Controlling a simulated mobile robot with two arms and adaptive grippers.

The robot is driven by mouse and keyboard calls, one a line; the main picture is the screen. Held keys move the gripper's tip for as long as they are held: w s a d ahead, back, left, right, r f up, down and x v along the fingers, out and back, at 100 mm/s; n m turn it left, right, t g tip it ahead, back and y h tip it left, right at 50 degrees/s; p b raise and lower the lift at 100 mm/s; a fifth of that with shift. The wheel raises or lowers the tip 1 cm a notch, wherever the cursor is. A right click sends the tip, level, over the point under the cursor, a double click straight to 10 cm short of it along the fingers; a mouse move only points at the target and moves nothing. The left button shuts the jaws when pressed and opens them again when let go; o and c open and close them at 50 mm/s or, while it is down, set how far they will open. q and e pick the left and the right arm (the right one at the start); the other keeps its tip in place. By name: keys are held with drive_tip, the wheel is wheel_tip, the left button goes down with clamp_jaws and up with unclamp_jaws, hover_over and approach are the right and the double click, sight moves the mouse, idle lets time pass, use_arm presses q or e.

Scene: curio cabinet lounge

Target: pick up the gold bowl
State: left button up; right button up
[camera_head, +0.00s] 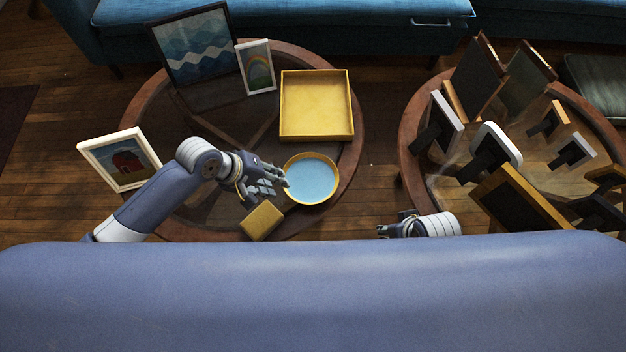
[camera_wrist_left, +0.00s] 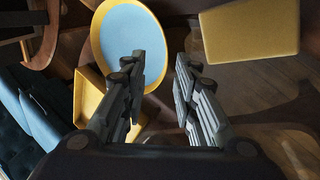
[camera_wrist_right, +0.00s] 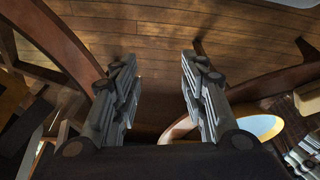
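The gold bowl (camera_head: 311,179) has a gold rim and a light blue inside. It stands on the left round table (camera_head: 353,150) in the head view. It also shows in the left wrist view (camera_wrist_left: 128,42), just ahead of the fingers. My left gripper (camera_head: 284,184) is open and empty at the bowl's left side; whether it touches the rim I cannot tell. The left wrist view shows its spread fingers (camera_wrist_left: 160,75). My right gripper (camera_head: 380,230) is low between the two tables, and its fingers (camera_wrist_right: 160,65) are open with only floor between them.
A yellow square tray (camera_head: 316,136) lies behind the bowl, and a small gold box (camera_head: 261,221) lies in front-left. Picture frames (camera_head: 256,67) stand at the table's back, another (camera_head: 121,160) at left. The right table (camera_head: 412,165) is crowded with frames. Wood floor lies between the tables.

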sight(296, 190)
use_arm(q)
drive_tip(key=shift+b+x, duration=0.5)
drive_tip(key=shift+x, duration=1.2)
drive_tip(key=shift+w+d+f+b, duration=0.1)
drive_tip(key=shift+d+f+b, duration=0.1)
drive_tip(key=shift+f+b, duration=0.35)
drive_tip(key=b+x, duration=0.1)
drive_tip(key=x, duration=0.2)
drive_tip(key=shift+a, duration=0.15)
drive_tip(key=shift+f, duration=0.25)
use_arm(e)
drive_tip(key=v, duration=0.6)
drive_tip(key=shift+d, duration=0.2)
use_arm(q)
clamp_jaws()
drive_tip(key=shift+r, duration=0.1)
